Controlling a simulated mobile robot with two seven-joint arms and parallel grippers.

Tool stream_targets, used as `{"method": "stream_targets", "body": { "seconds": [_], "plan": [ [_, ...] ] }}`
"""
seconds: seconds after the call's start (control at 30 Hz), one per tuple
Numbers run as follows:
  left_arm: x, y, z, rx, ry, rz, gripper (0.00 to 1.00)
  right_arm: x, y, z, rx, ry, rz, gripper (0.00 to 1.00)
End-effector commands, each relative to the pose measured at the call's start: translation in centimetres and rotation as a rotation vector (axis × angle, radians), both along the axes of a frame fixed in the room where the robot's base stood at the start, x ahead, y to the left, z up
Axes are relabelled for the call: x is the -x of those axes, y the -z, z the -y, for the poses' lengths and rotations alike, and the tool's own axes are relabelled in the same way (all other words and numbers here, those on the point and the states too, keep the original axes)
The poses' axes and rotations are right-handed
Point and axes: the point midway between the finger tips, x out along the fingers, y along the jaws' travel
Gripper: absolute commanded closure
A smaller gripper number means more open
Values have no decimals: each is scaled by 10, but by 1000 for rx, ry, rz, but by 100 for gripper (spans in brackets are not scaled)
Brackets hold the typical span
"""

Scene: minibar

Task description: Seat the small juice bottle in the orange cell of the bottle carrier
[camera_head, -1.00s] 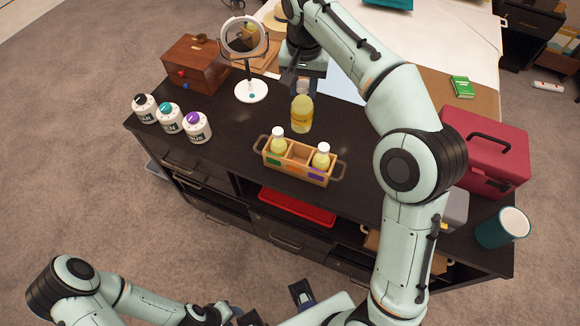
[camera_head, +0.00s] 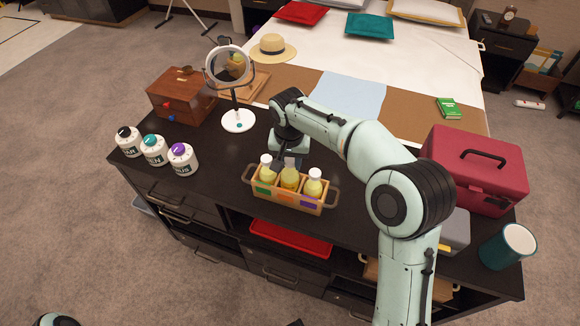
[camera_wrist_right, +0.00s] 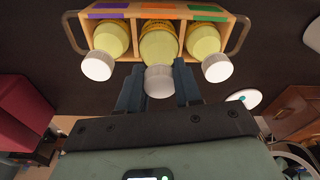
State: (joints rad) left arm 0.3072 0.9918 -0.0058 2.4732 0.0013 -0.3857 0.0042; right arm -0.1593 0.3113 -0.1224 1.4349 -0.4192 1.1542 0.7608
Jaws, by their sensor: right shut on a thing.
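The wooden bottle carrier (camera_head: 247,179) stands on the dark counter, with green, orange and purple marks on its cells. The small juice bottle (camera_head: 289,179) is upright in the middle, orange-marked cell; it also shows in the right wrist view (camera_wrist_right: 159,46). My right gripper (camera_head: 291,163) is shut on its white cap, with a finger on each side (camera_wrist_right: 159,82). Whether the bottle's base touches the cell floor is hidden. Similar yellow bottles stand in the green cell (camera_head: 266,171) and the purple cell (camera_head: 313,187). My left gripper is out of view.
Three labelled jars (camera_head: 154,150) stand at the left of the counter. A round mirror (camera_head: 238,120) and a wooden box (camera_head: 181,98) are behind them. A red case (camera_head: 478,170) and a teal mug (camera_head: 507,247) are at the right. Bare counter surrounds the carrier.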

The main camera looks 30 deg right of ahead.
Motion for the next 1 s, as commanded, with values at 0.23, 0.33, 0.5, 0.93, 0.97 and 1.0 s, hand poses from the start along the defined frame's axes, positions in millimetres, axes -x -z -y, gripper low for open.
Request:
{"method": "stream_targets", "body": {
  "seconds": [0.23,0.33,0.5,0.93,0.97,1.0],
  "plan": [
    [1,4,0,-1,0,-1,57,0,24,0,0,0,1,100],
    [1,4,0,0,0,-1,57,0,23,0,0,0,2,100],
    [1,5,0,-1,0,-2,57,0,25,0,1,0,1,100],
    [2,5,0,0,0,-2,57,0,26,0,1,0,-1,41],
    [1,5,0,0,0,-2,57,0,26,0,1,0,-1,41],
    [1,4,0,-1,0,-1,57,0,24,0,0,0,0,41]
  ]
}}
